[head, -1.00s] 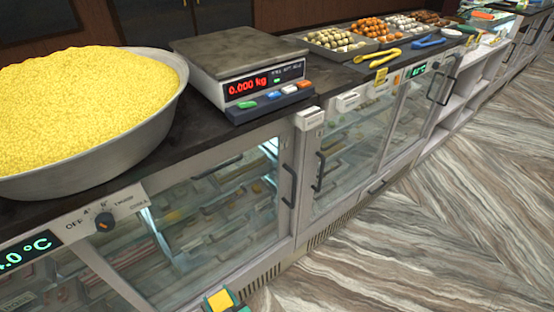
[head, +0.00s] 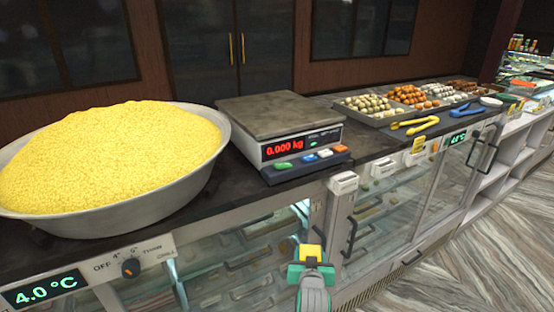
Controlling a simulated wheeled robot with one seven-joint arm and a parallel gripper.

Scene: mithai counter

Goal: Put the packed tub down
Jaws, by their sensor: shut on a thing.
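My gripper (head: 311,262), green and grey, is at the bottom centre of the head view, in front of the glass counter and below the counter top's edge. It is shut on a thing. A small yellow block shows at the jaws; I cannot tell whether it is part of the packed tub or of the gripper. No tub outline shows clearly. The dark counter top (head: 215,195) runs behind and above the gripper. On it stands a weighing scale (head: 290,110) with an empty platform, its display reading 0.000 kg.
A large metal bowl (head: 150,215) heaped with yellow grains (head: 110,150) fills the left counter. To the right are a tray of sweets (head: 345,112), yellow tongs (head: 415,125) and blue tongs (head: 467,110). A narrow bare strip lies between bowl and scale. Glass doors are below; the floor is clear at right.

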